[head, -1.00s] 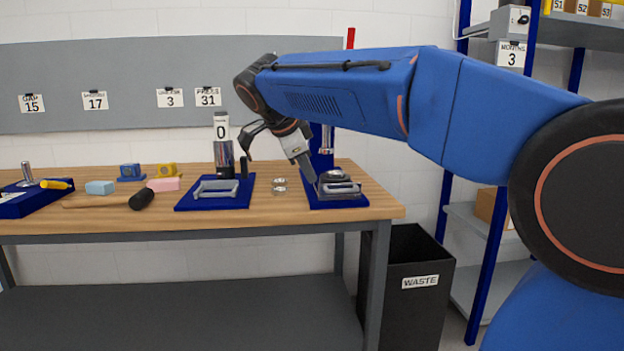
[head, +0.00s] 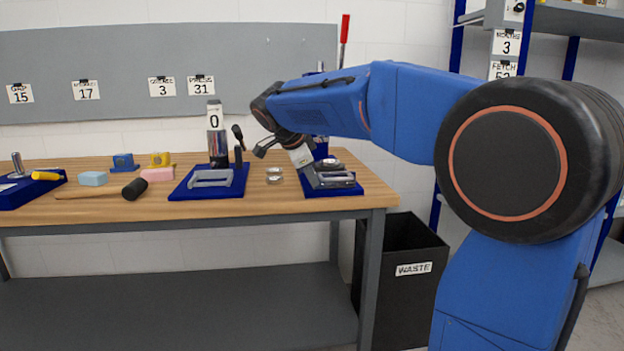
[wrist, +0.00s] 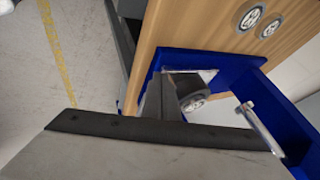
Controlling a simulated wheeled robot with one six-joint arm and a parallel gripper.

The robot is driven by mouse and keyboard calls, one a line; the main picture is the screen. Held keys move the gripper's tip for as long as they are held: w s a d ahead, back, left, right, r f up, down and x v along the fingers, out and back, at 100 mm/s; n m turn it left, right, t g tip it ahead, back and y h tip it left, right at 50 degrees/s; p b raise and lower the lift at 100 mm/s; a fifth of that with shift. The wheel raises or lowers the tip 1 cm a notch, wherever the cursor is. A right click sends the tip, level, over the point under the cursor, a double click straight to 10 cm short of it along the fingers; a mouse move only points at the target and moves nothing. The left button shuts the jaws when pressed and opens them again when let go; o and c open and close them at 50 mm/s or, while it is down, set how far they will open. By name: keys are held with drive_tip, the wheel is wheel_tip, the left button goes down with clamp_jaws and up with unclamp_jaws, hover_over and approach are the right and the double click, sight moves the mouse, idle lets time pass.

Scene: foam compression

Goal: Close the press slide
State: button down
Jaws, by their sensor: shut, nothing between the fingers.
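The press on the right of the bench has a blue base (head: 345,190) and a grey metal slide (head: 335,180) low on it. A red-handled lever (head: 345,28) rises behind. My gripper (head: 314,182) is shut and points down at the left side of the slide. In the wrist view its fingers (wrist: 158,100) are together, beside a dark round part with a silver face. The press's blue frame (wrist: 240,72) and a bright metal bar (wrist: 262,128) show there too. I cannot tell whether the fingers touch the slide. My gripper body hides part of the press.
Two small metal discs (head: 274,175) lie left of the press. A blue fixture (head: 180,194) with a grey handle stands further left. A mallet (head: 134,189) and foam blocks (head: 157,174) lie beyond. A black waste bin (head: 420,285) stands right of the bench.

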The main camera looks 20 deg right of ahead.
idle(0.3)
drive_tip(key=w+d, duration=0.1)
drive_tip(key=w, duration=0.4)
drive_tip(key=w+d, duration=0.2)
drive_tip(key=w, duration=0.4)
drive_tip(key=w+d, duration=0.1)
drive_tip(key=w, duration=0.4)
drive_tip(key=shift+w+d, duration=0.25)
drive_tip(key=shift+d, duration=0.15)
drive_tip(key=shift+w+r, duration=0.1)
drive_tip(key=shift+w, duration=0.15)
drive_tip(key=shift+d, duration=0.1)
